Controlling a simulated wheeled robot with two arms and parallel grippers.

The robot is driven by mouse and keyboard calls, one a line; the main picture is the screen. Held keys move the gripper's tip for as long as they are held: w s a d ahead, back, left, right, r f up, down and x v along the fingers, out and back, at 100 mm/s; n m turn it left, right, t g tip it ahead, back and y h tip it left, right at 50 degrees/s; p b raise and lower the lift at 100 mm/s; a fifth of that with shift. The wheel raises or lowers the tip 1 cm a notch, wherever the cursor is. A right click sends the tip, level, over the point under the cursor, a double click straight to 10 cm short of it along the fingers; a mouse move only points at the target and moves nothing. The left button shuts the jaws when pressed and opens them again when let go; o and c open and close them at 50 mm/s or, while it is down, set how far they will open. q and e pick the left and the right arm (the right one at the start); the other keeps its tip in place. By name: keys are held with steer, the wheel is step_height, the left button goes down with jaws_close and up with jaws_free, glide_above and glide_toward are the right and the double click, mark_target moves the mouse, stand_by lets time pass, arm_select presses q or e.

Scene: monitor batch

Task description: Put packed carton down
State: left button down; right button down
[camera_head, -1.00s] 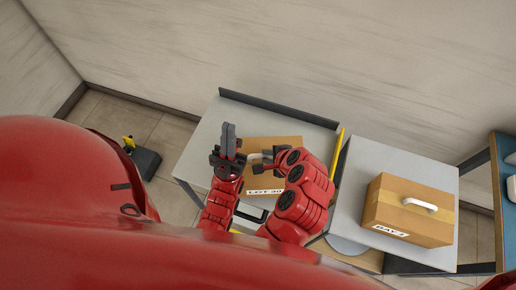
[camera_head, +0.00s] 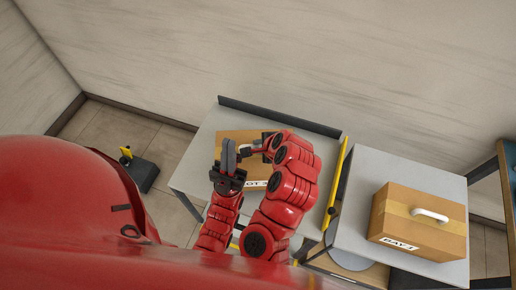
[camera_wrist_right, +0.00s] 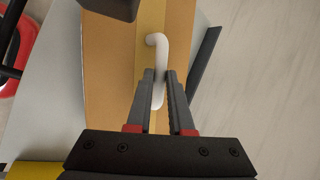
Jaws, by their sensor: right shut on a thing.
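A brown carton (camera_head: 227,141) with a white handle and a partly hidden "LOT" label is over the left grey table (camera_head: 203,150). I cannot tell whether its base touches the tabletop. My right gripper (camera_head: 256,149) is shut on the carton's handle. In the right wrist view, the white handle (camera_wrist_right: 155,42) passes between the fingers of my right gripper (camera_wrist_right: 167,78), above the tan carton top (camera_wrist_right: 110,75). My left gripper (camera_head: 229,150) is beside the carton's left part, its fingers together and pointing up. My arms hide much of the carton.
A second carton (camera_head: 395,210) with a white handle and a "BAY" label sits on the right grey table (camera_head: 360,180). A yellow bar (camera_head: 342,170) stands between the tables. A dark raised edge (camera_head: 280,115) runs along the left table's back, near the wall.

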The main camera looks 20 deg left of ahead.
mark_target(256, 158)
steer(key=shift+f+p, duration=0.3)
steer(key=shift+f, duration=0.8)
steer(key=c, duration=0.8)
jaws_free()
